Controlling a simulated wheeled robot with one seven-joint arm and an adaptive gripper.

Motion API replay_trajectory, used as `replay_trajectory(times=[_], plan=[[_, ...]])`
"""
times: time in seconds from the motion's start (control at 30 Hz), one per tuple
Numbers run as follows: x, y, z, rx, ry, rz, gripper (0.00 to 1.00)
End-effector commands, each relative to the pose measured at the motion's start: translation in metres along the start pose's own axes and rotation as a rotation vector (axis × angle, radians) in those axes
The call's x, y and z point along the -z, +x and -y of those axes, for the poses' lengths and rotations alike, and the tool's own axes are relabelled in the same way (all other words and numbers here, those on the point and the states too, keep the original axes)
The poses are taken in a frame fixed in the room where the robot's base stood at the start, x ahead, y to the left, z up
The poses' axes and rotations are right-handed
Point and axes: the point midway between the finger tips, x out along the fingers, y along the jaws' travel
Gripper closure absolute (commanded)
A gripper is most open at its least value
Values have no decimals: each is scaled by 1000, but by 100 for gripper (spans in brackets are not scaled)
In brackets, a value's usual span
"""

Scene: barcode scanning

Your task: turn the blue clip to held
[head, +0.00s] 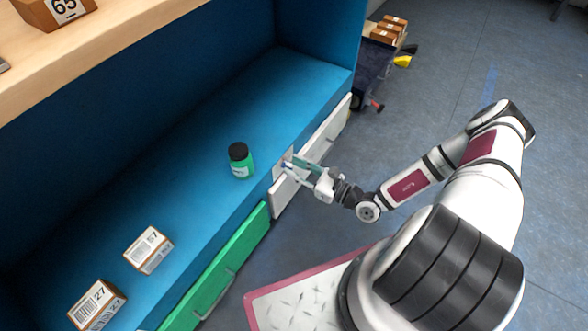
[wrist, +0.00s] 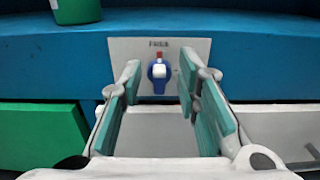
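The blue clip (wrist: 159,74) is a small blue knob with a white middle and a red mark at its top, pointing up. It sits on a light grey plate (wrist: 125,52) on the blue shelf's front edge. A small label above the red mark seems to read FREE. My gripper (wrist: 158,88) is open in front of the plate, one green-padded finger on each side of the clip. No contact with the clip shows. In the head view my gripper (head: 290,165) reaches the shelf edge, and the clip is mostly hidden.
A green bottle with a black lid (head: 241,160) stands on the blue shelf (head: 190,185) near the plate. Two labelled boxes (head: 148,250) (head: 97,304) lie farther left. A green drawer front (head: 215,275) and white drawer fronts (head: 325,137) are below the shelf edge.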

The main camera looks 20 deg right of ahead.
Motion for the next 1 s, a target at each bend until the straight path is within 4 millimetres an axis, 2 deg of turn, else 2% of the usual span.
replay_trajectory(times=[0.13,0.4,0.43,0.5,0.57,1.0], plan=[[0,8,0,-1,1,-1,70],[0,10,0,-1,1,0,70],[0,10,0,-1,1,0,72],[0,10,0,-1,1,0,88],[0,10,0,-1,1,0,100],[-1,10,0,-2,65,-2,100]])
